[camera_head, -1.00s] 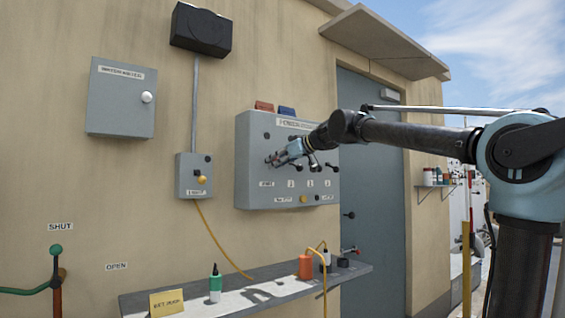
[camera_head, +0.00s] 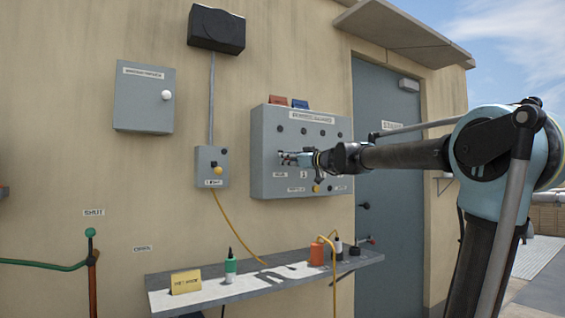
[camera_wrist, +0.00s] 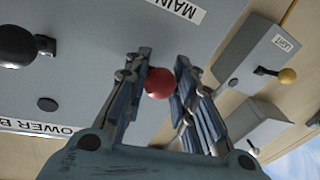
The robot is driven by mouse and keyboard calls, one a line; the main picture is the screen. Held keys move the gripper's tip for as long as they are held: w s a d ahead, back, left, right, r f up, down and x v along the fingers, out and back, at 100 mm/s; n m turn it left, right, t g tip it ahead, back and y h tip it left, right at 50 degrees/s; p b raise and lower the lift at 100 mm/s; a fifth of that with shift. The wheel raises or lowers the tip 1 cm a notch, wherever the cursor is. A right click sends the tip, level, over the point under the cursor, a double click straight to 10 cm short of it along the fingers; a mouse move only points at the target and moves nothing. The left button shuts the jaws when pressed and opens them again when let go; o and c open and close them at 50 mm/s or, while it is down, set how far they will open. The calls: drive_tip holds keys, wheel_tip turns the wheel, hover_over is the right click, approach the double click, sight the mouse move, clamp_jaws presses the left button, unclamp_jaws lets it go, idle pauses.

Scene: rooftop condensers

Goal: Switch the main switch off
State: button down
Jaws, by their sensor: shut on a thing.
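The grey power panel (camera_head: 262,125) hangs on the wall left of the door. In the wrist view, the main switch's red ball knob (camera_wrist: 158,83) sits between my fingers, beside the label reading MAIN (camera_wrist: 180,8). My gripper (camera_wrist: 160,72) is shut on this knob. In the head view my gripper (camera_head: 283,157) is at the panel's left part, and the knob is too small to make out there. The switch's lever behind the knob is hidden, so its position cannot be told.
A black knob (camera_wrist: 15,46) on the panel is near my fingers. A small light switch box (camera_head: 211,168) with a yellow knob hangs to the left. A shelf (camera_head: 200,298) with bottles and a yellow sign juts out below.

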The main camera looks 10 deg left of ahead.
drive_tip(key=shift+w, duration=0.15)
drive_tip(key=c, duration=1.3)
unclamp_jaws()
drive_tip(key=shift+w+f, duration=0.1)
drive_tip(key=r+v, duration=0.1)
drive_tip(key=v, duration=1.1)
drive_tip(key=shift+f, duration=0.5)
